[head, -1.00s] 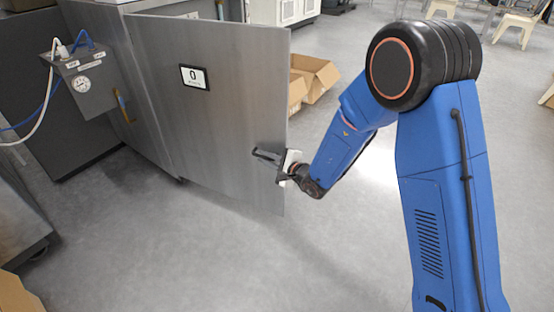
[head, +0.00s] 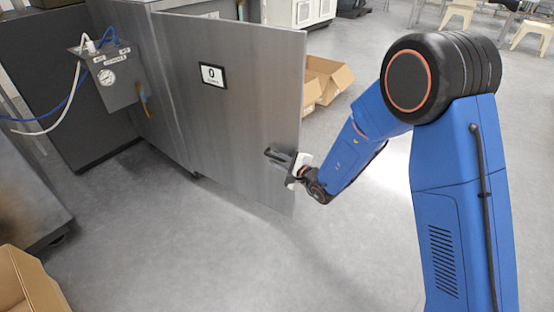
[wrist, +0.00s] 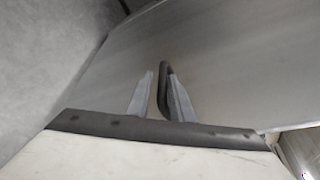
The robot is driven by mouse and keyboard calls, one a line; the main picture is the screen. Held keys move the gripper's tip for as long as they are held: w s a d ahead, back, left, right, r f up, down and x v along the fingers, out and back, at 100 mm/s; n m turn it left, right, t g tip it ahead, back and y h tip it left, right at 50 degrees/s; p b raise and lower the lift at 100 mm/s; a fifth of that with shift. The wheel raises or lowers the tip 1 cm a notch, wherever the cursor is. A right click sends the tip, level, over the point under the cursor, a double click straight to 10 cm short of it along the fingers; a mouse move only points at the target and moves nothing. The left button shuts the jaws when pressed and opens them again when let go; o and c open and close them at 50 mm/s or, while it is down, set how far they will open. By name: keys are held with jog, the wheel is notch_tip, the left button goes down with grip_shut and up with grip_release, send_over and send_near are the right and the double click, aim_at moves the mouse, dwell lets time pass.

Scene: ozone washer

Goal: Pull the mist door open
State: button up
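The mist door is a tall brushed-metal panel (head: 225,130) with a small black-framed sign (head: 212,75) reading 0. In the head view it stands swung out from the grey machine on its left. A dark bar handle (head: 276,154) sits near the door's right edge. My gripper (head: 290,165) is at this handle. In the wrist view the dark handle (wrist: 162,92) rises between the two grey fingers of my gripper (wrist: 159,76), close against the right one. A narrow gap shows between the handle and the left finger.
A grey box with a gauge (head: 108,76) and blue and white hoses is at the left. A cardboard box (head: 325,78) lies on the floor behind the door; another cardboard box (head: 35,285) is at lower left. The floor in front of the door is clear.

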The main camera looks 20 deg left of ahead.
jog(key=shift+r, duration=0.1)
dwell(0.3)
jog(key=v, duration=1.7)
jog(key=shift+d, duration=0.15)
jog(key=shift+s, duration=0.1)
